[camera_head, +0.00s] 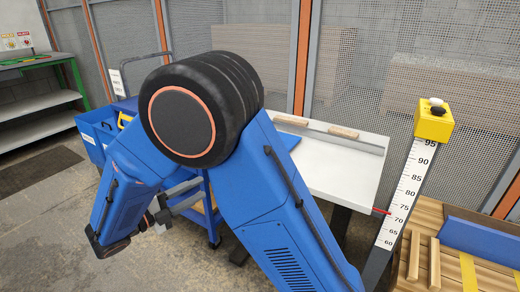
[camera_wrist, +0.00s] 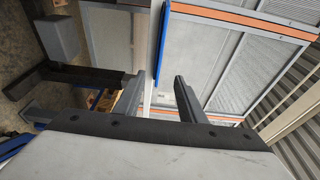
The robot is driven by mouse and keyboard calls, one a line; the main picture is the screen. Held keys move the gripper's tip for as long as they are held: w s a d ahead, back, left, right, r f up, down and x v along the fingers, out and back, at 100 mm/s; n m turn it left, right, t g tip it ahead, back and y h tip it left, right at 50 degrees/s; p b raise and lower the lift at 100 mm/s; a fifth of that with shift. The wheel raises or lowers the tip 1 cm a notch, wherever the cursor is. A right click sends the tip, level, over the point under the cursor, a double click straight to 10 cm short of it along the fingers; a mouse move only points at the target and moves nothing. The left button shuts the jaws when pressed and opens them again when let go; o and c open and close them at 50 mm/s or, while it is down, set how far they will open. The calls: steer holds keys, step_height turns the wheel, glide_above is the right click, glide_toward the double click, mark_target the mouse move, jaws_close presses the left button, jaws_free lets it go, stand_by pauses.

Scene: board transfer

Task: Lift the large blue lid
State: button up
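The blue lid shows in the head view as a small flat blue piece (camera_head: 289,140) on the white table (camera_head: 345,178), mostly hidden behind my arm. In the wrist view a thin blue edge (camera_wrist: 161,42), likely the lid, runs down from the top along a pale strip. My gripper (camera_wrist: 160,78) is open, with its two dark fingers apart and the lower end of the blue edge lined up with the gap. I see no contact. In the head view my gripper (camera_head: 198,191) is left of the table, partly hidden by my arm.
A blue cart (camera_head: 205,222) stands below my gripper, with a blue bin (camera_head: 96,140) at the left. Two wooden strips (camera_head: 343,132) lie at the table's back. A height scale with a yellow button box (camera_head: 434,120) and a wooden pallet (camera_head: 440,225) are at the right.

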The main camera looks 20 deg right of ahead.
steer(key=x, duration=1.7)
steer(key=shift+w+f, duration=0.15)
steer(key=shift+w, duration=0.1)
jaws_close()
